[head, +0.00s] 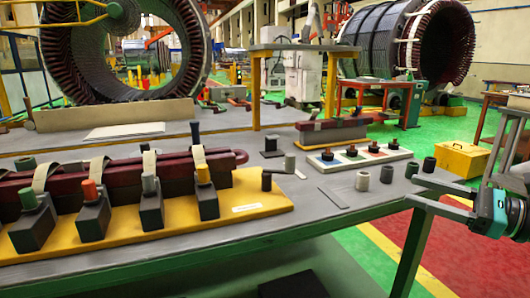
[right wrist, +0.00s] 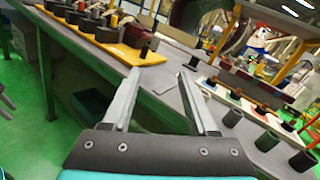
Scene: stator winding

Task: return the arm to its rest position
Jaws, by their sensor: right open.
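My right gripper (head: 412,190) reaches in from the right edge of the head view, beside the table's right end. Its two fingers are apart, with nothing between them. In the right wrist view the open fingers (right wrist: 159,78) point toward the grey table and its near edge. A few small dark cylinders (head: 429,165) stand on the table close beyond the fingertips, apart from them. My left gripper is not in the head view.
The grey table (head: 310,218) carries a yellow board (head: 268,190) with dark red coil bars and several clamp blocks. A white strip (head: 340,162) with dark knobs lies behind. A yellow box (head: 462,160) stands on the floor at right.

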